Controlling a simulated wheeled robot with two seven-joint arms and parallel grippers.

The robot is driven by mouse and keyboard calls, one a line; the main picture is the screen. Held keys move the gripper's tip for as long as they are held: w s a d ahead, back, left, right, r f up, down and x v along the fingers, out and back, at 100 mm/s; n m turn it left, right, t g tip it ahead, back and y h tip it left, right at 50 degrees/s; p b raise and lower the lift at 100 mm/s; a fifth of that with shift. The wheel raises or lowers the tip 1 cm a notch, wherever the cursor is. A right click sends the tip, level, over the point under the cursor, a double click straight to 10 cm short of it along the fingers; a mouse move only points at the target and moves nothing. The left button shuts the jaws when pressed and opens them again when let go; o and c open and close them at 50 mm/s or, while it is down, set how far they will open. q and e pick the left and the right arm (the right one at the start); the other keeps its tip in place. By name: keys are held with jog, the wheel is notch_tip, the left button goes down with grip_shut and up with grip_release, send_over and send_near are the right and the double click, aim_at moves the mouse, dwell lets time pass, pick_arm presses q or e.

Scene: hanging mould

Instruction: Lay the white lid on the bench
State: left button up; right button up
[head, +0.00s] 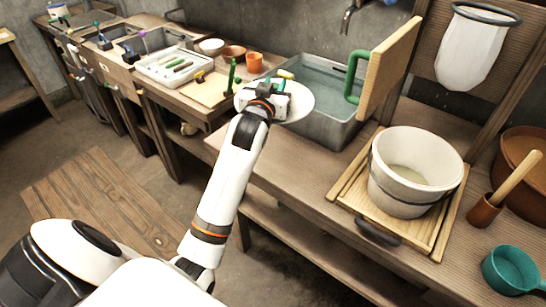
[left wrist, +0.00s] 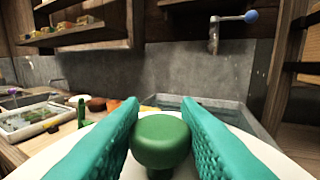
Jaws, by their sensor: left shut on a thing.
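The white lid (head: 302,103) is a round disc beside the sink's left end in the head view, overlapping the sink rim and the bench (head: 290,165). It also fills the bottom of the left wrist view (left wrist: 245,145). My left gripper (head: 275,87) is shut on the lid's green knob (left wrist: 160,138), which sits between the two teal fingers. The lid looks roughly level. I cannot tell whether its underside touches anything. My right gripper is not in view.
The water-filled sink (head: 325,85) is behind the lid. A wooden board with a green handle (head: 357,78) stands at its right. A white bucket (head: 408,170) sits on a slatted board. A green upright holder (head: 231,77) and orange cup (head: 254,62) are left. The front bench strip is clear.

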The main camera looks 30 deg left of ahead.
pick_arm(q)
jog(key=shift+w+a+f, duration=0.15)
jog(key=shift+w+a, duration=0.05)
jog(key=shift+a, duration=0.15)
notch_tip(320, 180, down, 13)
jog(key=shift+r+b, duration=0.1)
jog(key=shift+b, duration=0.4)
jog(key=shift+f, duration=0.65)
notch_tip(320, 180, down, 3)
jog(key=shift+f, duration=0.1)
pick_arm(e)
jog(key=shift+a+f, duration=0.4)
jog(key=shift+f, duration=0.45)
pick_arm(q)
jog(key=shift+b, duration=0.3)
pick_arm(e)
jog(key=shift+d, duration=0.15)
pick_arm(q)
jog(key=o, duration=1)
